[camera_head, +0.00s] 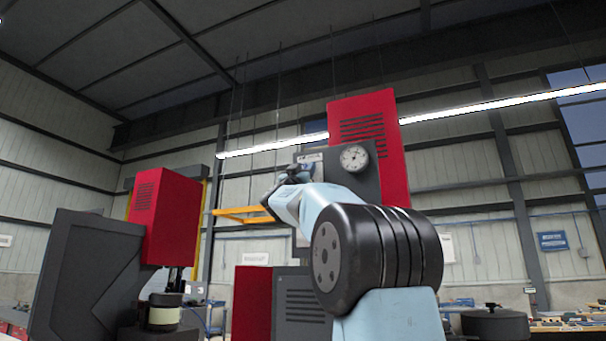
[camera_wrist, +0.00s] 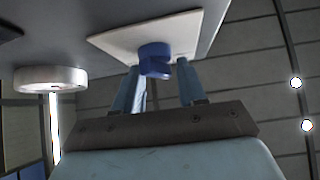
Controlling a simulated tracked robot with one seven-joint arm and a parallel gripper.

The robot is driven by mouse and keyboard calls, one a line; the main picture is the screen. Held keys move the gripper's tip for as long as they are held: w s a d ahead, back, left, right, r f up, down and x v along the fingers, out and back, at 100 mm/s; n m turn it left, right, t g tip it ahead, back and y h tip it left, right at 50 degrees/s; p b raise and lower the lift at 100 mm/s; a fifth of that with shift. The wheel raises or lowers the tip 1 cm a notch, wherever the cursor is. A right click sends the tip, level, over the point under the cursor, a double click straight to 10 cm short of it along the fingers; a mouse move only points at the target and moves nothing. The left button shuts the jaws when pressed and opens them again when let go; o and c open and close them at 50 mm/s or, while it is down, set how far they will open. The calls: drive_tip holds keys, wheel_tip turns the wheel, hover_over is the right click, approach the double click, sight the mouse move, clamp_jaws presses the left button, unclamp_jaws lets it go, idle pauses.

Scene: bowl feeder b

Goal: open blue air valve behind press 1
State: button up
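The blue valve (camera_wrist: 155,60) sits on a white plate (camera_wrist: 205,30) fixed to a grey panel in the wrist view. My gripper (camera_wrist: 159,72) is open, with one light-blue finger on each side of the valve. The fingertips reach up near the valve and plate; I cannot tell whether they touch it. In the head view my gripper (camera_head: 292,176) is small and dark at the grey panel (camera_head: 345,183) of a red machine, with the plate (camera_head: 312,160) just behind it. The valve is hard to make out there.
A round gauge (camera_head: 354,158) sticks out of the panel right of the plate; its rim (camera_wrist: 50,79) shows at left in the wrist view. Another red and dark machine (camera_head: 168,215) stands at left. A yellow beam (camera_head: 240,213) runs behind.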

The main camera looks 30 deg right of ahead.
drive_tip(key=v, duration=1.4)
drive_tip(key=shift+w, duration=0.1)
